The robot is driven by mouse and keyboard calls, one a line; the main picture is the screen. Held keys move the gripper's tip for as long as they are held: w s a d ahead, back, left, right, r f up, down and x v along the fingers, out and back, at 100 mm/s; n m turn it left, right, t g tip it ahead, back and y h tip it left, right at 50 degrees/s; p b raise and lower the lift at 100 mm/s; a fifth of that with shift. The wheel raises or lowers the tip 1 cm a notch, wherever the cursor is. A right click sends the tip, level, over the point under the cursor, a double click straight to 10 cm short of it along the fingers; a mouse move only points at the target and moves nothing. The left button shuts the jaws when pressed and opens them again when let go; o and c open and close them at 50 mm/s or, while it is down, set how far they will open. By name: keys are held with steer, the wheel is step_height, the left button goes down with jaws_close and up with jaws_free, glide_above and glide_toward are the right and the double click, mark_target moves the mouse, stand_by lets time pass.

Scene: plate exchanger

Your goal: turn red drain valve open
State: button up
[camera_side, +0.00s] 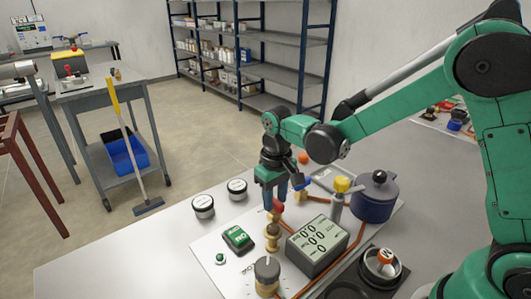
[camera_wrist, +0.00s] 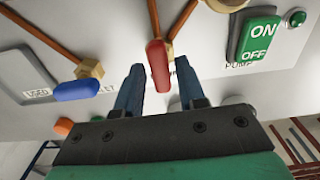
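The red valve handle (camera_side: 278,205) sits on a brass fitting (camera_side: 272,236) on the white panel in the side view. In the wrist view the red handle (camera_wrist: 158,65) is a long rounded lever, its end lying between my two blue fingers. My gripper (camera_side: 271,203) points down at the handle. In the wrist view my gripper (camera_wrist: 162,72) is open, with a gap showing on each side of the handle. Whether a finger touches it I cannot tell. The label behind the handle is mostly hidden.
A blue-handled valve (camera_wrist: 80,90) is left of my fingers in the wrist view. A green ON/OFF switch (camera_side: 238,238), a digital display (camera_side: 318,245), a yellow-topped cylinder (camera_side: 342,185) and a dark blue pot (camera_side: 374,205) stand close around. Two white jars (camera_side: 203,206) are at the left.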

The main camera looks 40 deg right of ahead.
mark_target(276, 200)
steer(key=shift+o, duration=0.7)
steer(key=shift+r, duration=2.8)
steer(key=shift+s+r, duration=0.1)
steer(key=s+d+r+t, duration=0.3)
steer(key=s+r+t, duration=0.1)
steer(key=s+t, duration=0.3)
steer(key=shift+s, duration=0.95)
